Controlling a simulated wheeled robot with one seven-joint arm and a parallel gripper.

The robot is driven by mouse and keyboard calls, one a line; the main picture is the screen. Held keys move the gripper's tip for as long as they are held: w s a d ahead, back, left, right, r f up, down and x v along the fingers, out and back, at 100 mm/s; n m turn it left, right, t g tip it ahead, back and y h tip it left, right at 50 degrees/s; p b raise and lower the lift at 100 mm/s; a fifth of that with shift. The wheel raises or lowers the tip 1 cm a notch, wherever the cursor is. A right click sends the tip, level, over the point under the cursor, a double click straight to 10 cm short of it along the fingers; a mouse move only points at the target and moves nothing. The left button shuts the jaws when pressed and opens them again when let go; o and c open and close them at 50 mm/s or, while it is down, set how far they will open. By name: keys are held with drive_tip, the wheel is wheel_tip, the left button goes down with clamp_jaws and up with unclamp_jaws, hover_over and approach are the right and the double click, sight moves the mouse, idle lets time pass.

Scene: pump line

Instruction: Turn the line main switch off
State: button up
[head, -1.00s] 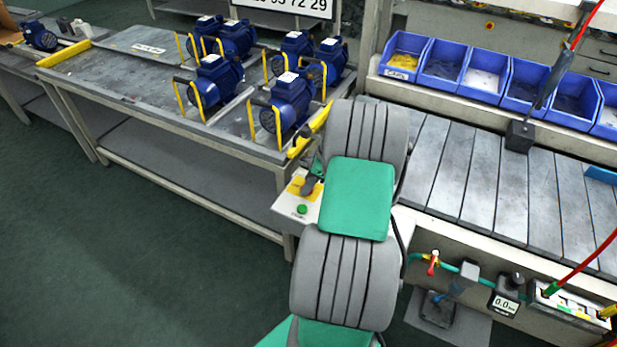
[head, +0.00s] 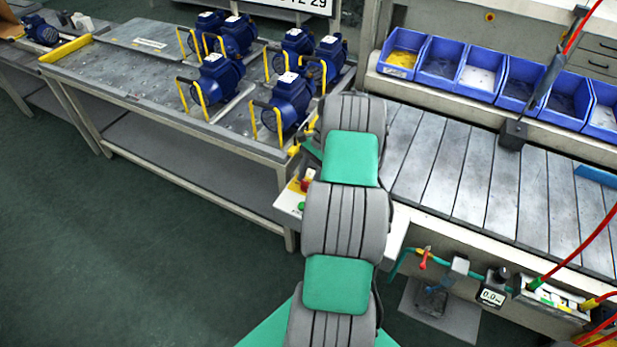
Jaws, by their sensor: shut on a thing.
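The line main switch, a red handle (head: 307,184) on a yellow plate (head: 294,185), sits on a pale control box (head: 287,201) at the end of the left bench. A green button (head: 301,206) is below it. My arm crosses in front and covers the box's right part. My gripper (head: 310,172) shows only as a small dark part at the handle, left of my arm. It is shut on the red handle; its fingertips are mostly hidden. The exact angle of the handle cannot be read.
Several blue pumps with yellow handles (head: 290,97) stand on the left bench (head: 120,80). Blue bins (head: 441,63) line the back of the slatted conveyor (head: 450,165) at right. Hoses and a small gauge (head: 491,297) are at the lower right. The green floor at left is clear.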

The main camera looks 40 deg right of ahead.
drive_tip(key=shift+w+n+g+b, duration=0.15)
drive_tip(key=shift+n+g, duration=0.3)
drive_tip(key=shift+n, duration=0.65)
drive_tip(key=shift+s+n+g+b, duration=0.15)
drive_tip(key=shift+n+g, duration=0.3)
drive_tip(key=shift+n, duration=0.65)
drive_tip(key=shift+w, duration=0.1)
drive_tip(key=o, duration=1.4)
drive_tip(key=p+v, duration=0.4)
drive_tip(key=v, duration=0.4)
drive_tip(key=shift+a, duration=0.15)
